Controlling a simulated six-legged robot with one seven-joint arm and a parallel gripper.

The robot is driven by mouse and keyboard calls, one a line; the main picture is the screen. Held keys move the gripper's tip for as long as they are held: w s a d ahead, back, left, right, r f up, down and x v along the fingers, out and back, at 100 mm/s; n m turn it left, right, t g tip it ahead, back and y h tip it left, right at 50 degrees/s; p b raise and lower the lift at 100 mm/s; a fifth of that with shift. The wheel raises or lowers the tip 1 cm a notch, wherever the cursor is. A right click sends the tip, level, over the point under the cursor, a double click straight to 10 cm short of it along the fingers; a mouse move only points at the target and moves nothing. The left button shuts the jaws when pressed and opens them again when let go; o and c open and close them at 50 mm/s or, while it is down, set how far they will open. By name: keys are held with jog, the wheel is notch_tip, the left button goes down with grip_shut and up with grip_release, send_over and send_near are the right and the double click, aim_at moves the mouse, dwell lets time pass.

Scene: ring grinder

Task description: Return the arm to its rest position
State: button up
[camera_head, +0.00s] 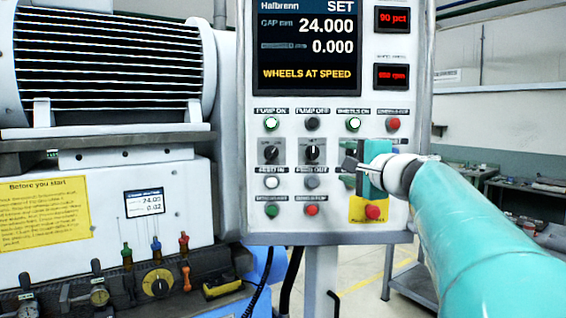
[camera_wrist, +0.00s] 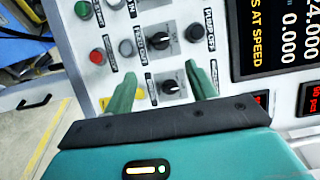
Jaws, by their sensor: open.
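My gripper (camera_head: 352,168) is in front of the right side of the control panel (camera_head: 230,120), with my teal arm reaching in from the lower right. It hides part of the button rows there. In the wrist view my gripper (camera_wrist: 163,78) shows two green fingers spread apart with nothing between them. A black knob (camera_wrist: 170,87) shows behind the gap. I cannot tell whether the fingertips touch the panel. The screen (camera_head: 306,45) reads SET, gap 24.000, 0.000 and WHEELS AT SPEED. The pump-on button (camera_head: 271,124) and the wheels-on button (camera_head: 353,124) look lit.
A red stop button (camera_head: 372,212) on a yellow plate sits just below my gripper. The grinder body with a yellow notice (camera_head: 43,213) and small colored-handled valves (camera_head: 156,245) stands at left. A dark bench (camera_head: 530,195) is at the far right.

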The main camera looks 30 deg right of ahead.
jog(key=shift+a, duration=0.1)
jog(key=s+a+f+n+g+y, duration=0.1)
jog(key=a+f+n+g+y, duration=0.3)
jog(key=a+f, duration=0.5)
jog(key=s+a+f+n+g+y, duration=0.15)
jog(key=a+f+n, duration=0.45)
jog(key=a, duration=0.6)
jog(key=s+a+f+n+g+h, duration=0.1)
jog(key=s+a+f+n+g, duration=0.2)
jog(key=f, duration=0.7)
jog(key=s+a+f+n+g+h, duration=0.1)
jog(key=s+a+f+n+g, duration=0.2)
jog(key=s+a+f+n, duration=0.3)
jog(key=s+a+f, duration=0.1)
jog(key=s+f, duration=0.3)
jog(key=shift+s+f+n+g+h, duration=0.3)
jog(key=shift+s+n+g+h, duration=0.05)
jog(key=shift+n, duration=0.05)
